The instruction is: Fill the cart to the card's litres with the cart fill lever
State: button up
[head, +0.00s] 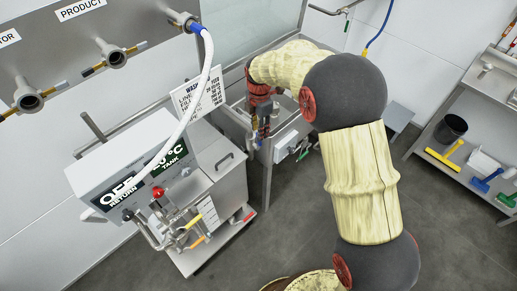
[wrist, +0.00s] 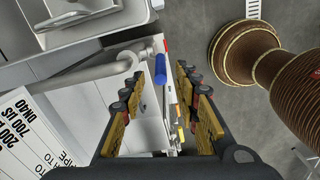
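The white and steel wash cart (head: 225,185) stands at left, with displays reading OFF RETURN and 20 °C TANK. Its front has valves with a yellow lever (head: 193,221), an orange lever (head: 195,243) and a red-tipped lever (head: 243,219). I cannot tell which is the fill lever. The card (head: 198,93) stands behind the cart top, partly readable; it also shows in the wrist view (wrist: 22,130). My gripper (head: 258,138) is beyond the cart, beside the sink. In the wrist view its fingers are open and empty, with a blue handle (wrist: 160,69) in line between the fingertips, apparently beyond them.
A white hose (head: 203,85) with a blue end runs from the PRODUCT wall pipes (head: 115,55) down to the cart. A steel sink unit (head: 290,135) stands behind my gripper. A shelf rack (head: 470,160) with brushes and a black bucket is at right. The floor between is clear.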

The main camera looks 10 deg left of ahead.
jog(key=shift+f, duration=0.2)
notch_tip(320, 180, down, 8)
jog(key=shift+r+b, duration=0.25)
jog(key=shift+b, duration=0.4)
jog(key=shift+c, duration=0.5)
grip_shut()
jog(key=shift+f, duration=0.1)
